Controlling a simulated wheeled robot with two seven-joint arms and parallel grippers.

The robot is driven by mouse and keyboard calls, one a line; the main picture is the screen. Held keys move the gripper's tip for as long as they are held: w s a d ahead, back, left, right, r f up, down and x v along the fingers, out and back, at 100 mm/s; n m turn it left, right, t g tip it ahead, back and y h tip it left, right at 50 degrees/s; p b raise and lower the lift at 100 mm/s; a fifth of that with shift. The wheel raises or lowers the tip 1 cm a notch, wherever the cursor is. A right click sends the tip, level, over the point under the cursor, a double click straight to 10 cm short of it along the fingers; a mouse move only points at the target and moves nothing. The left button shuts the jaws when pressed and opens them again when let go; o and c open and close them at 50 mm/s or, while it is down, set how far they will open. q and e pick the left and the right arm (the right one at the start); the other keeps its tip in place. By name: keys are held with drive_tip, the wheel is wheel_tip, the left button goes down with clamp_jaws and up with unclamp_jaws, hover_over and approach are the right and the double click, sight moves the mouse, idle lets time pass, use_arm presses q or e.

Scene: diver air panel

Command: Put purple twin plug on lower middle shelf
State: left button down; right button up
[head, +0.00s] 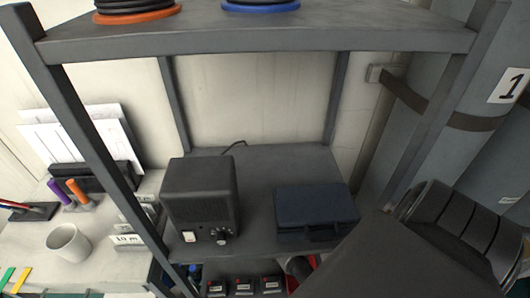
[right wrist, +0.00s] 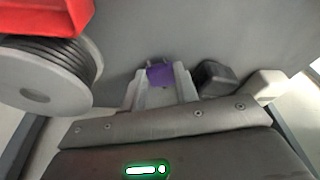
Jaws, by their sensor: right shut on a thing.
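The purple twin plug (right wrist: 160,74) shows in the right wrist view as a small purple block between my right fingers. My right gripper (right wrist: 159,82) is shut on it, in front of a plain grey surface. In the head view my dark right arm covers the lower right, and the right gripper and plug are hidden. The grey rack's middle shelf (head: 275,158) holds a black box and a dark blue case. A lower shelf shows only partly beneath it. My left gripper is in neither view.
The black speaker-like box (head: 203,205) and blue case (head: 315,208) stand on the middle shelf. Small dark boxes (head: 243,287) sit below. In the right wrist view, a grey reel (right wrist: 40,88) with black cable and a red object (right wrist: 45,14) are at left, a black block (right wrist: 215,76) at right.

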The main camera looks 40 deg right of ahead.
drive_tip(key=o, duration=1)
drive_tip(key=shift+f, duration=0.15)
drive_tip(key=shift+c, duration=0.2)
drive_tip(key=shift+r, duration=0.3)
drive_tip(key=p+v, duration=0.2)
drive_tip(key=v, duration=0.9)
drive_tip(key=shift+r, duration=0.35)
